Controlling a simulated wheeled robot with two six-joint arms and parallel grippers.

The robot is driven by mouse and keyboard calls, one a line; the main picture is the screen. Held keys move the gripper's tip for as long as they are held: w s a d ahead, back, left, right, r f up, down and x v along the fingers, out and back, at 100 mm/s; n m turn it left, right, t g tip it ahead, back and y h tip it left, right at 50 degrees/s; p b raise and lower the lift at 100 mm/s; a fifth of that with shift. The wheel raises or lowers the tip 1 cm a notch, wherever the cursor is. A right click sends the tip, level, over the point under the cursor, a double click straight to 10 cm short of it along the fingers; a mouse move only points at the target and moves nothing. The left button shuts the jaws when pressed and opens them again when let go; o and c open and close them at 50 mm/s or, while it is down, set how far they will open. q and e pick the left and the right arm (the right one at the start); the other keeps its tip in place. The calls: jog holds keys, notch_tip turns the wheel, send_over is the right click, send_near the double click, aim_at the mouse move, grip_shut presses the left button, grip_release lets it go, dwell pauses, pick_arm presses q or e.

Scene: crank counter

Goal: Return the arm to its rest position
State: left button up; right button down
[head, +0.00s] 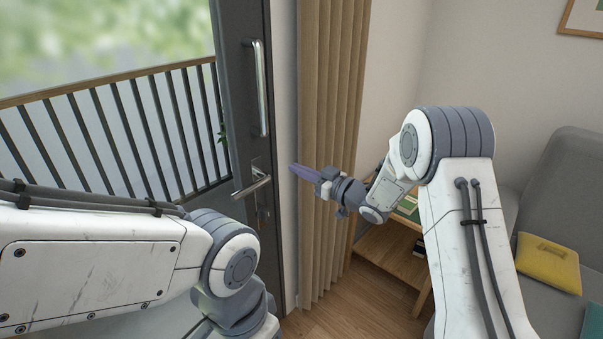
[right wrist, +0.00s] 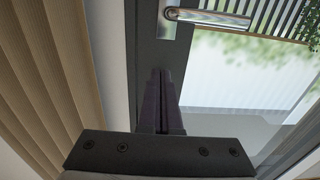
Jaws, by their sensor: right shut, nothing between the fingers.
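My right arm (head: 470,205) reaches in from the right in the head view, bent at the elbow. Its gripper (head: 294,170) points left toward the dark door frame, in front of the curtain's left edge. The right gripper is shut and empty; its closed fingers also show in the right wrist view (right wrist: 161,78). The door's silver lever handle (head: 252,187) is to the left of the fingertips, apart from them. The lever also shows at the top of the right wrist view (right wrist: 212,18). My left arm (head: 100,265) crosses the lower left; its gripper is not in view.
A dark door (head: 236,60) with a vertical pull bar (head: 262,88) stands at centre left. A beige curtain (head: 330,90) hangs right of it. A wooden shelf (head: 385,255) stands behind my right arm. A grey sofa (head: 570,180) with a yellow cushion (head: 548,262) is at right.

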jog(key=s+d+r+m+g+h+p, duration=0.1)
jog(key=s+g+h, duration=0.5)
jog(key=s, duration=1.6)
jog(key=s+d+r+m+g+h+p, duration=0.1)
jog(key=s+g+h+p, duration=0.3)
jog(key=s, duration=1.8)
jog(key=shift+d+r+g+h+p, duration=0.2)
jog(key=shift+g+h+p, duration=0.15)
jog(key=shift+g+h, duration=0.75)
